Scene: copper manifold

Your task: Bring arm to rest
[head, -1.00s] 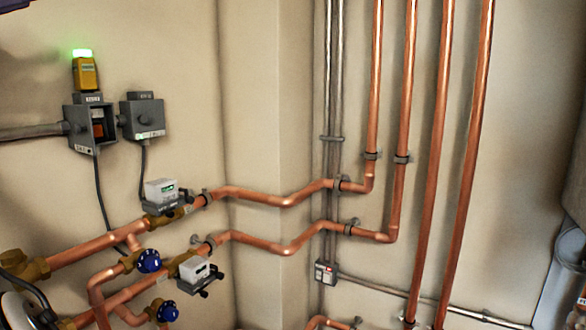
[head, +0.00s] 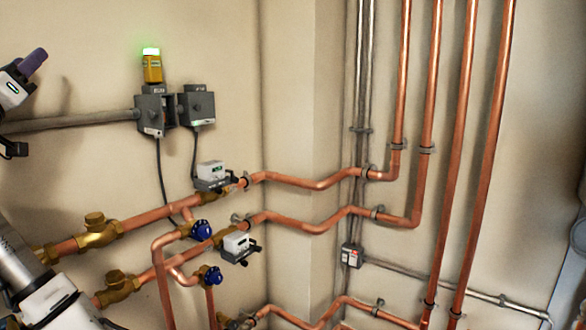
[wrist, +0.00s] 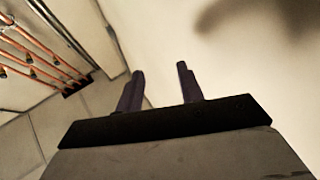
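My gripper (wrist: 161,84) shows in the wrist view with its two dark purple fingers standing apart. Nothing is between them; it is open and empty. In the head view my gripper (head: 33,63) is at the far left edge, partly cut off, with a purple finger pointing up and right. It is in front of the plain wall, left of the grey boxes and apart from them. My white and grey arm shows at the lower left, in front of the left ends of the pipes.
Copper pipes (head: 300,182) with blue-handled valves (head: 202,229) run along the wall. A grey box (head: 153,112) carries a yellow unit (head: 152,68) with a lit green top; another grey box (head: 196,105) is beside it. In the wrist view, pale wall (wrist: 240,65) fills the right side.

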